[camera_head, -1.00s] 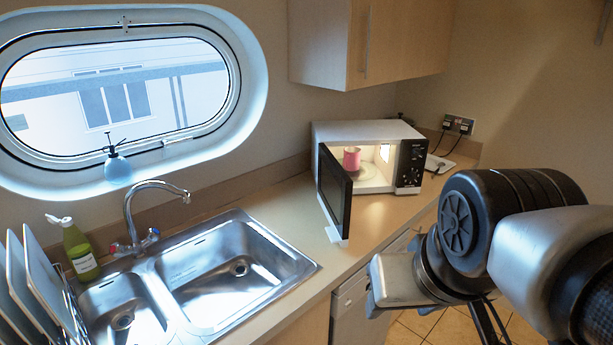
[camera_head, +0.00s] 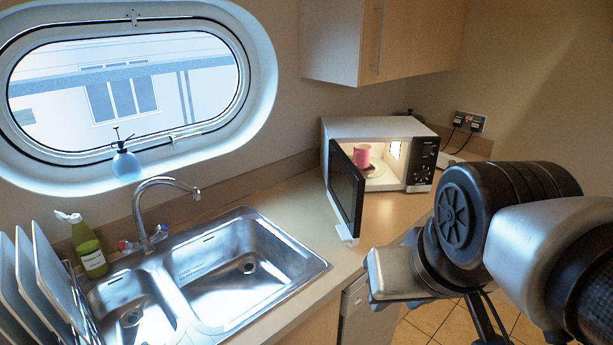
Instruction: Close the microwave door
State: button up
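The white microwave (camera_head: 385,130) stands on the counter in the corner, with a dark control panel on its right. Its dark door (camera_head: 346,187) is open, swung out to the left toward the counter's front edge. Inside, a pink mug (camera_head: 362,155) sits on the turntable. My gripper (camera_head: 375,283) is at the lower right, at or past the counter's front edge. It appears in front of and to the right of the door's lower end, apart from it. Its grey housing shows, but its fingers cannot be made out.
A steel sink (camera_head: 236,265) with a tap (camera_head: 146,215) lies left of the door. A green bottle (camera_head: 91,250) and a rack of plates (camera_head: 40,275) stand further left. A wooden cupboard (camera_head: 385,40) hangs above the microwave. Tiled floor (camera_head: 432,318) lies below the counter.

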aim_at(346, 183)
jog(key=i+l+u, duration=0.25)
jog(key=i+l, duration=0.15)
jog(key=l, duration=0.2)
jog(key=i+l+u, duration=0.15)
jog(key=l, duration=0.2)
jog(key=i+l+u, duration=0.15)
jog(key=l, duration=0.2)
jog(key=i+l+u, duration=0.1)
jog(key=l, duration=0.25)
jog(key=i+l+u, duration=0.15)
jog(key=l, duration=0.25)
jog(key=i, duration=0.05)
